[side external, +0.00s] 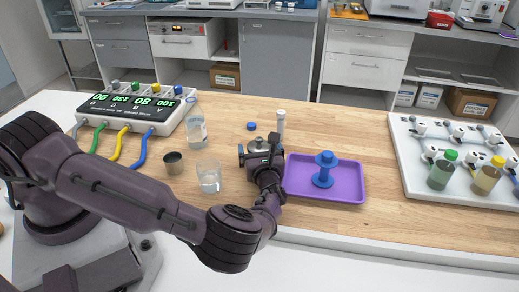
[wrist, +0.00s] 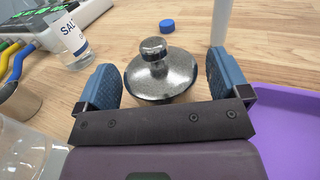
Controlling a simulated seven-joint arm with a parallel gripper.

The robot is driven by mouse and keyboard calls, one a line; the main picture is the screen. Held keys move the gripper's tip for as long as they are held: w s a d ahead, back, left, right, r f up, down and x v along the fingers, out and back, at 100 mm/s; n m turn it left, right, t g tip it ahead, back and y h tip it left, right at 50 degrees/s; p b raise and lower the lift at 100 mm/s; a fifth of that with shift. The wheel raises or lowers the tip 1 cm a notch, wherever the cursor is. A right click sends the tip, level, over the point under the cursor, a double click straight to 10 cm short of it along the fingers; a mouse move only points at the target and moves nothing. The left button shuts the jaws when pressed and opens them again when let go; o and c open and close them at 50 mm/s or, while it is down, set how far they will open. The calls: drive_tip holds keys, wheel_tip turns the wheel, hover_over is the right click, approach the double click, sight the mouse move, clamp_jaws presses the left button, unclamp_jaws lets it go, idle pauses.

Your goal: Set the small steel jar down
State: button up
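The small steel jar (wrist: 160,82), with a shiny domed lid and round knob, stands upright between my fingers in the wrist view. My gripper (wrist: 165,75) has its two blue-padded fingers spread wide, one on each side of the jar. A narrow strip of wood shows between the lid and the right finger; the left finger is very close to the lid. The jar's lower body is hidden by the lid and gripper. In the side view, the jar (side external: 257,144) shows only partly behind my gripper (side external: 260,157), which is low over the wooden table.
A purple tray (side external: 349,191) with a blue spool (side external: 324,169) is just right. A white tube (side external: 281,122) and blue cap (side external: 252,126) stand behind. A glass beaker (side external: 209,177), salt bottle (side external: 197,131) and metal cup (side external: 173,163) are left. Bare wood (side external: 350,135) lies behind the tray.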

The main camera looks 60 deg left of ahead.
drive_tip(key=shift+d+r, duration=0.2)
drive_tip(key=v, duration=0.2)
drive_tip(key=shift+s+d, duration=0.15)
drive_tip(key=shift+d, duration=0.15)
wheel_tip(320, 180, up, 7)
drive_tip(key=s+r+n+g+h, duration=0.4)
drive_tip(key=s+n+g+h, duration=0.45)
drive_tip(key=n, duration=0.45)
drive_tip(key=s+d+r+n+t+h, duration=0.3)
drive_tip(key=s+r, duration=0.4)
drive_tip(key=r, duration=0.3)
drive_tip(key=s+d+r+n+t+h, duration=0.4)
drive_tip(key=s+r, duration=0.4)
drive_tip(key=r, duration=0.3)
drive_tip(key=shift+n+h, duration=0.55)
drive_tip(key=shift+n, duration=0.65)
